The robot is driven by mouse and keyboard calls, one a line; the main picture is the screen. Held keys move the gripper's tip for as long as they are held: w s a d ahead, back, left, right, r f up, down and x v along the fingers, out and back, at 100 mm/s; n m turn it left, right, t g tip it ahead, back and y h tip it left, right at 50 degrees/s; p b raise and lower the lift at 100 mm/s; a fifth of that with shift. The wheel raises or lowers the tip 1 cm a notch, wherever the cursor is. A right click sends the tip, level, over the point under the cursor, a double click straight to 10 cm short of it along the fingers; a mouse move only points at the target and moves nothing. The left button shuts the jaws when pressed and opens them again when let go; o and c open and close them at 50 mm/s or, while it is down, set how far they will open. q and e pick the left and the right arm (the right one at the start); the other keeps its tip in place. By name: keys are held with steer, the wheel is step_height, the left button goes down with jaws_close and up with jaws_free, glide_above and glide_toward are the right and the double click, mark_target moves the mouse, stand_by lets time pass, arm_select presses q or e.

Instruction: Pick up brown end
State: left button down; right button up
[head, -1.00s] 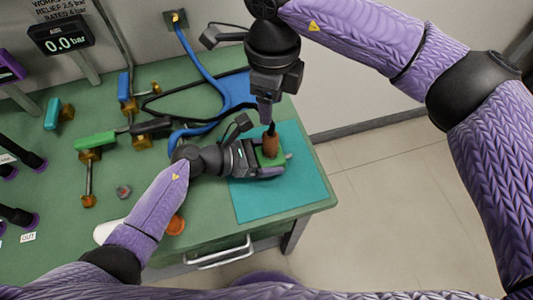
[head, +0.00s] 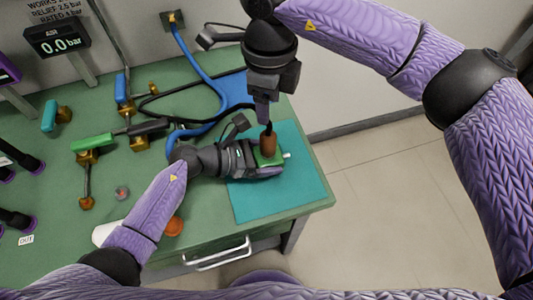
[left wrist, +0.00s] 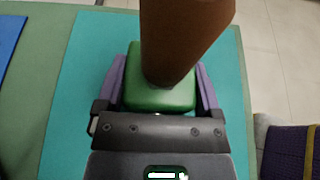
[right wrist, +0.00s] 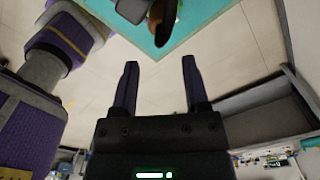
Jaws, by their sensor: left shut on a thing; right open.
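The brown end (head: 268,143) is an upright brown cylinder on the green block (head: 272,160) over the teal mat. In the left wrist view the brown end (left wrist: 182,40) rises from the green block (left wrist: 160,98). My left gripper (left wrist: 160,85) has its purple fingers shut on either side of the green block. My right gripper (head: 264,112) points down just above the brown end in the head view. In the right wrist view its fingers (right wrist: 160,62) are apart with nothing between them, and a brown piece (right wrist: 168,18) shows beyond them at the top.
The teal mat (head: 300,195) lies at the table's right corner. Blue hose (head: 195,55) and a green-handled valve (head: 93,142) lie on the table to the left. An orange disc (head: 175,227) is near the front edge, above a drawer handle (head: 218,255).

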mark_target(269, 133)
stand_by(0.3)
steer(key=shift+o, duration=2)
steer(key=shift+r+n, duration=0.1)
steer(key=shift+n, duration=0.6)
steer(key=shift+o, duration=0.3)
steer(key=n, duration=0.5)
steer(key=shift+d+r, duration=0.2)
steer(key=shift+r, duration=0.1)
steer(key=shift+d+r+n, duration=0.1)
steer(key=shift+n, duration=1.7)
steer(key=f, duration=1.2)
steer(key=shift+w+a, duration=0.1)
steer(key=shift+a, duration=0.15)
